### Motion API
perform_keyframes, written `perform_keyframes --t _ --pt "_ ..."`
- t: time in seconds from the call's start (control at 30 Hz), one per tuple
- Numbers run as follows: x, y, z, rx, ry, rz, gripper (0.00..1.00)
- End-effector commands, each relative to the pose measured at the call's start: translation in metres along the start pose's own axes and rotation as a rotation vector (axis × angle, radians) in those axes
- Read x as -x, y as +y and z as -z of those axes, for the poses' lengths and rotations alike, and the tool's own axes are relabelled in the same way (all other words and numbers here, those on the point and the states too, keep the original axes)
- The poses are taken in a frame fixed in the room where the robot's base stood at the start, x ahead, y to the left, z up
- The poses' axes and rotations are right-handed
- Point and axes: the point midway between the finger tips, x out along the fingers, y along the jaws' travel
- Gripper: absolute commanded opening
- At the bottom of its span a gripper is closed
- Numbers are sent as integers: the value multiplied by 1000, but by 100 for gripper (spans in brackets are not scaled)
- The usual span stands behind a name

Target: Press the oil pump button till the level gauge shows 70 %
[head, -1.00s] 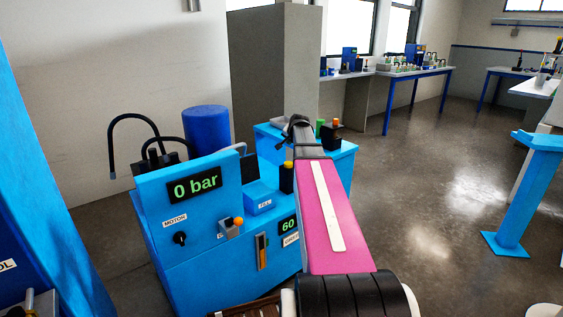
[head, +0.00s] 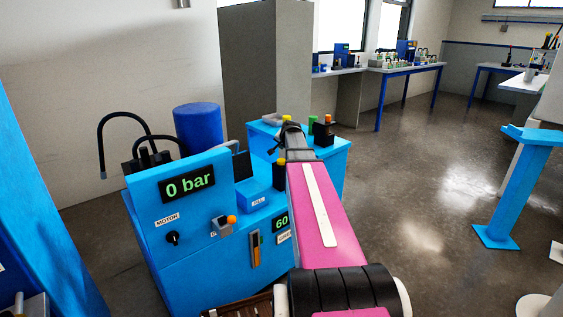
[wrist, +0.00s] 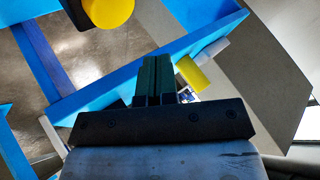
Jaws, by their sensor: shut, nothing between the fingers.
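A blue machine (head: 190,265) stands at the left in the head view. Its upper display (head: 187,184) reads "0 bar". A lower display (head: 281,223) shows "60", its right part hidden behind my pink arm. A narrow upright gauge strip (head: 255,248) sits below left of it. A dark post with a yellow top (head: 280,162) stands beside a box labelled FILL (head: 255,190); I cannot tell which control is the oil pump button. My gripper (wrist: 157,60) is shut and empty in the wrist view. A yellow cylinder (wrist: 190,74) shows just right of its fingers; contact cannot be told.
A black knob labelled MOTOR (head: 173,238) and an orange-tipped lever (head: 226,224) are on the machine's front. A second blue unit (head: 330,165) stands behind my arm. A round yellow cap (wrist: 106,10) is at the wrist view's top. Open floor lies right, before a blue stand (head: 515,190).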

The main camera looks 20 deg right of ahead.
Motion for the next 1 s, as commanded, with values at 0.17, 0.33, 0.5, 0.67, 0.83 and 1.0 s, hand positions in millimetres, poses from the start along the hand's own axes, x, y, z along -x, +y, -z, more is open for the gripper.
perform_keyframes --t 0.17,0.33,0.5,0.67,0.83,1.0 --pt "-15 11 -11 0 -1 0 0" --pt "-24 17 -17 0 0 0 0" --pt "-27 20 -20 0 0 0 0" --pt "-27 20 -20 0 1 0 0" --pt "-27 20 -20 0 0 0 0" --pt "-27 20 -20 0 0 0 0"
